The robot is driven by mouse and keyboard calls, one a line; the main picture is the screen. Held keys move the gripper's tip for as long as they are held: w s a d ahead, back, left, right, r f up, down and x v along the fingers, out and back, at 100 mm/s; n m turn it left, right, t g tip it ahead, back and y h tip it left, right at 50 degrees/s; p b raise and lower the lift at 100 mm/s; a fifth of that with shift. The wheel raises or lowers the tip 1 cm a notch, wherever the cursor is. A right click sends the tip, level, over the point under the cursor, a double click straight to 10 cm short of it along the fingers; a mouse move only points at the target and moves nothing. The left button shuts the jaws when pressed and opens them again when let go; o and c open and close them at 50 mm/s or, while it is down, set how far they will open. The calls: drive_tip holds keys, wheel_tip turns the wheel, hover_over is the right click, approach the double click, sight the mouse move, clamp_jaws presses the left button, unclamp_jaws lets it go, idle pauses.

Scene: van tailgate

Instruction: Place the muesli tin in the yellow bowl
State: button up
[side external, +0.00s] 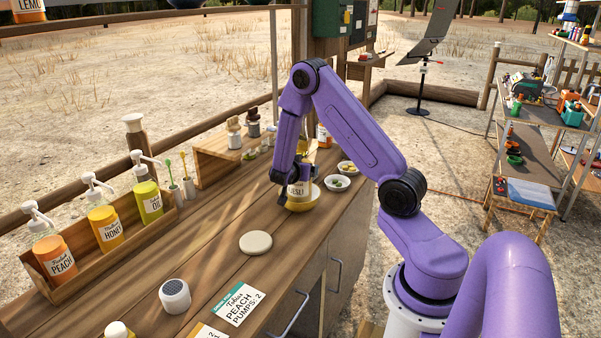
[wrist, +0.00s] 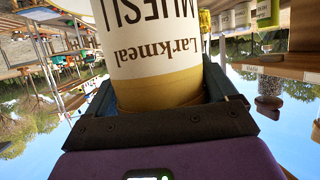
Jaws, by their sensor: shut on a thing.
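The muesli tin (side external: 299,189) is a white tin with a yellow-orange band and dark lettering. My gripper (side external: 291,198) is shut on it. In the wrist view the tin (wrist: 155,65) fills the middle between the two fingers of my gripper (wrist: 160,105), its label upside down. The yellow bowl (side external: 312,201) is on the wooden counter, directly around or below the tin in the side view. The tin's lower part is hidden by the bowl and fingers, so I cannot tell whether it touches the bowl's bottom.
Small white bowls (side external: 337,183) stand right of the yellow bowl, near the counter's edge. A round cream disc (side external: 256,243) and a speaker-like white cylinder (side external: 175,296) lie nearer. A wooden rack (side external: 100,240) of pump bottles is at left. The counter between is mostly clear.

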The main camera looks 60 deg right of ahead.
drive_tip(key=shift+f, duration=0.6)
drive_tip(key=shift+f, duration=0.3)
drive_tip(key=o, duration=1.9)
drive_tip(key=shift+c, duration=0.2)
drive_tip(key=shift+r, duration=0.1)
